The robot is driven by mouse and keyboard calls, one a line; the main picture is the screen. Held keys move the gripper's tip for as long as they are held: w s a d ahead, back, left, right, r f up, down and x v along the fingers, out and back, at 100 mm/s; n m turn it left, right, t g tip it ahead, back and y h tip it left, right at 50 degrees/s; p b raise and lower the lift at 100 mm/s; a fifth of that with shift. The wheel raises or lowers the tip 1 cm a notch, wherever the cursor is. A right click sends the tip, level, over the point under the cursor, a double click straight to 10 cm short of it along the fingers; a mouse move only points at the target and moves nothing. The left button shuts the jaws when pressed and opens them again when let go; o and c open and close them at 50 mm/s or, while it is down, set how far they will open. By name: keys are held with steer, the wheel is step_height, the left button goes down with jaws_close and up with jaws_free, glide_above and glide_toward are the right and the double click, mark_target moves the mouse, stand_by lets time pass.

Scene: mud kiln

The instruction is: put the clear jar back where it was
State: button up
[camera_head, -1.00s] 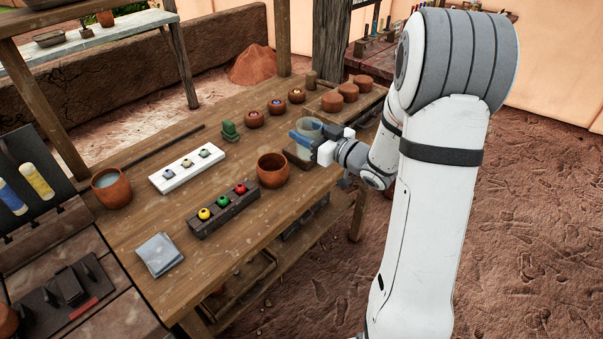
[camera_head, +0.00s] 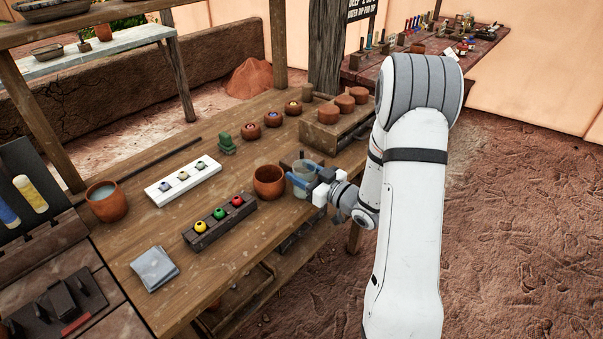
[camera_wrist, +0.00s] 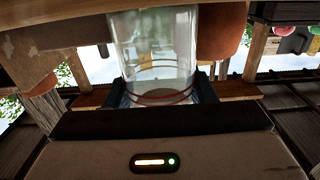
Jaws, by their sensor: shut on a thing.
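My gripper is shut on the jar from the right. In the wrist view the jar (camera_wrist: 155,50) fills the space between the dark fingers (camera_wrist: 160,92), with reddish rings near its end. I cannot tell whether the jar's base touches the wooden table (camera_head: 232,258).
A dark rack (camera_head: 222,224) with red, green and yellow pieces stands left of the pot. A white rack (camera_head: 184,180) and a green object (camera_head: 226,144) lie farther back. A wooden box (camera_head: 338,135) bearing clay pieces stands behind the jar. Bare tabletop lies in front of the rack.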

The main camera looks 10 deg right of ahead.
steer(key=shift+f, duration=0.2)
steer(key=o, duration=1.1)
steer(key=shift+c, duration=0.2)
steer(key=shift+r, duration=0.1)
